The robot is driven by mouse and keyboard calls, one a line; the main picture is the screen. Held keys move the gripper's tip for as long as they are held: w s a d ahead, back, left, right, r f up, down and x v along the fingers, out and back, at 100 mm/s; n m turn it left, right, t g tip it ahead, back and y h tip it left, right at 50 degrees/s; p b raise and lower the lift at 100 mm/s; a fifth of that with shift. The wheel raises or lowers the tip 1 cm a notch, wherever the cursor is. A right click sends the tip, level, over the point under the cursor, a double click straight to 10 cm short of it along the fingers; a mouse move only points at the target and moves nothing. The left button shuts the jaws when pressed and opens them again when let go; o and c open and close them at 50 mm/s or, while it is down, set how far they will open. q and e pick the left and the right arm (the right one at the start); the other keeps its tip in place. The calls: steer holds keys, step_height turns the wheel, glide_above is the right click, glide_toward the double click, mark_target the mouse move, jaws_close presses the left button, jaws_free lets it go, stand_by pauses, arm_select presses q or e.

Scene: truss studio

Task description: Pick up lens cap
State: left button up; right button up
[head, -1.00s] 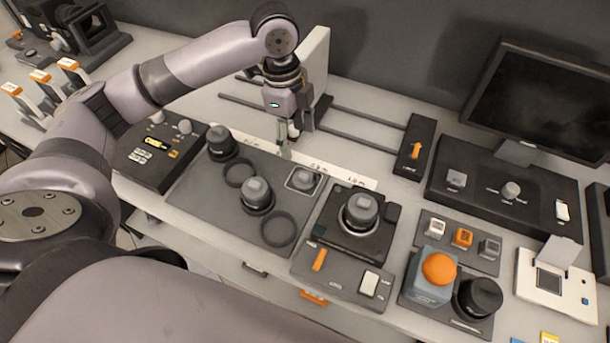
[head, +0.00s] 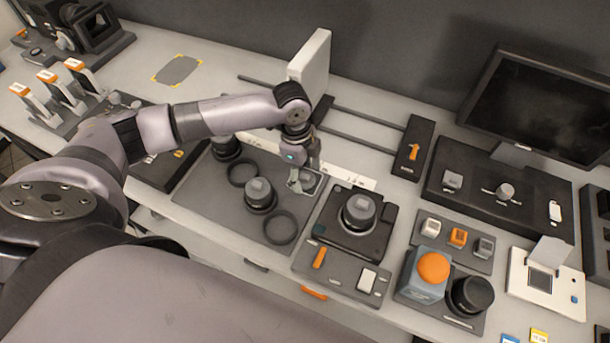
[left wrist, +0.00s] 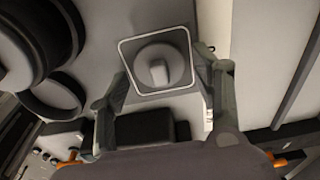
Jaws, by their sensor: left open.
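The lens cap (left wrist: 158,68) is a round grey disc with a raised grip on top. It lies inside a white square outline on the dark grey mat (head: 215,205). My left gripper (head: 303,180) is over the cap in the head view, pointing down and partly hiding it. In the left wrist view my left gripper (left wrist: 163,75) is open, with one finger on each side of the outlined square. I cannot tell the exact height of the fingertips above the cap. My right gripper is not in view.
Several dark lenses and rings stand on the mat, including a lens (head: 260,194) left of the gripper and a ring (head: 282,226). A black mount with a lens (head: 358,210) is close on the right. A white upright panel (head: 312,62) and rails stand behind.

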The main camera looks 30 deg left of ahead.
arm_select(q)
steer(key=shift+c, duration=0.6)
steer(key=shift+s, duration=0.15)
steer(key=c, duration=1.2)
jaws_close()
